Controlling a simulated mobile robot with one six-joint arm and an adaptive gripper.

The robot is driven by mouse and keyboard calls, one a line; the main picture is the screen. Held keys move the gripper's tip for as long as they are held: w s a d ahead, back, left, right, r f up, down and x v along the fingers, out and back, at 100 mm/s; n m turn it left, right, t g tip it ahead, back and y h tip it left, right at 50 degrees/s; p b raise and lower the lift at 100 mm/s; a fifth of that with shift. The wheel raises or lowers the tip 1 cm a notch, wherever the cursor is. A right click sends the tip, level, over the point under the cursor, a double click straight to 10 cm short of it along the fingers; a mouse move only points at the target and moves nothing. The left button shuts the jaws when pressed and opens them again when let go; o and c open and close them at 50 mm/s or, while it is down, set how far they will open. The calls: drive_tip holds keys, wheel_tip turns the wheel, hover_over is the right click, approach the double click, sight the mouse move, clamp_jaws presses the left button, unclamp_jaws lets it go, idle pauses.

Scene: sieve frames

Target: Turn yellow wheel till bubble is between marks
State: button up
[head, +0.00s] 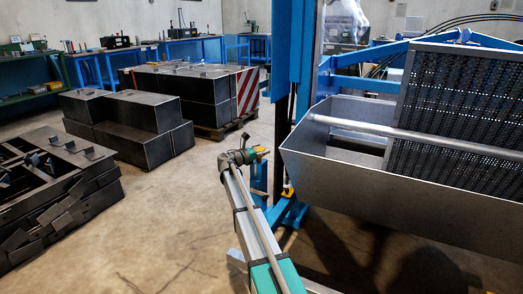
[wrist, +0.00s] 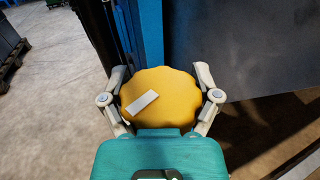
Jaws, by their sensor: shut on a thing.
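The yellow wheel (wrist: 172,112) has a scalloped edge and a pale grey bar (wrist: 142,102) across its face, slanting up to the right. My gripper (wrist: 160,78) is shut on the wheel, one finger at its left edge and one at its right. In the head view my gripper (head: 251,154) is small, beside the blue post, with a bit of the yellow wheel (head: 262,149) showing at its tip. I cannot make out a bubble or marks in either view.
A blue post (head: 293,45) stands close beyond my gripper. A grey metal trough (head: 345,180) with a perforated sieve panel (head: 455,105) is to the right. Dark metal blocks (head: 130,125) and stacked frames (head: 50,190) stand at left. The floor (head: 175,215) between is clear.

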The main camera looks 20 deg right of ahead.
drive_tip(key=shift+s+m+g+h, duration=0.1)
drive_tip(key=shift+m+g+h, duration=0.1)
drive_tip(key=shift+m+g, duration=1.25)
drive_tip(key=shift+s+m+g+h, duration=0.15)
drive_tip(key=shift+m+g, duration=0.7)
drive_tip(key=shift+g, duration=1.2)
drive_tip(key=o, duration=1)
drive_tip(key=shift+c, duration=0.2)
drive_tip(key=shift+a, duration=0.1)
drive_tip(key=w+a, duration=0.1)
drive_tip(key=a, duration=1)
drive_tip(key=shift+w+a, duration=0.25)
drive_tip(key=shift+a, duration=0.1)
